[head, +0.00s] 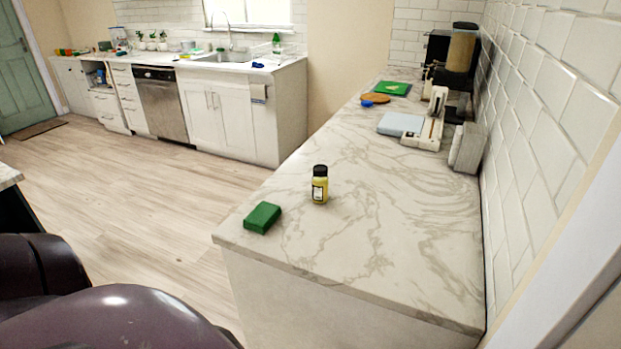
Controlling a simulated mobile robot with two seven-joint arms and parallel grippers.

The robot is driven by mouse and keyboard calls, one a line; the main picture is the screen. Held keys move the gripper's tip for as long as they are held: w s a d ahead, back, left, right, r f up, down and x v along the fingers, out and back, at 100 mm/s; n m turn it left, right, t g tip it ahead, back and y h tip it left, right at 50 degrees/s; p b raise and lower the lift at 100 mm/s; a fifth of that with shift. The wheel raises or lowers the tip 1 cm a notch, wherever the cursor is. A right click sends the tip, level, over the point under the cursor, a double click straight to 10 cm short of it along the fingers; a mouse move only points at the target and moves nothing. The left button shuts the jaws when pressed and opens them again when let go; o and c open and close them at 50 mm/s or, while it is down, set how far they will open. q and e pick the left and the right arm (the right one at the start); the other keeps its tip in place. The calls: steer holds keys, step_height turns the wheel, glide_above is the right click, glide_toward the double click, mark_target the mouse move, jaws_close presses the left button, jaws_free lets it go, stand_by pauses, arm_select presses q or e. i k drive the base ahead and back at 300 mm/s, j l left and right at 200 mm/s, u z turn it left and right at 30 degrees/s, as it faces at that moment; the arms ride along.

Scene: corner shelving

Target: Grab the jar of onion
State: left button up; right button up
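My dark purple arm shows at the lower left, apart from the counter. Neither gripper is in view. Nothing touches the jar.
A green box (262,217) lies left of the jar at the counter edge. Farther back are a light blue book (400,124), a green board (392,88) and a coffee machine (460,50). The tiled wall bounds the right side. The counter around the jar is mostly clear.

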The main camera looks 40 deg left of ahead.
mark_target(320, 177)
steer(key=k+j, duration=0.1)
steer(key=j, duration=1.6)
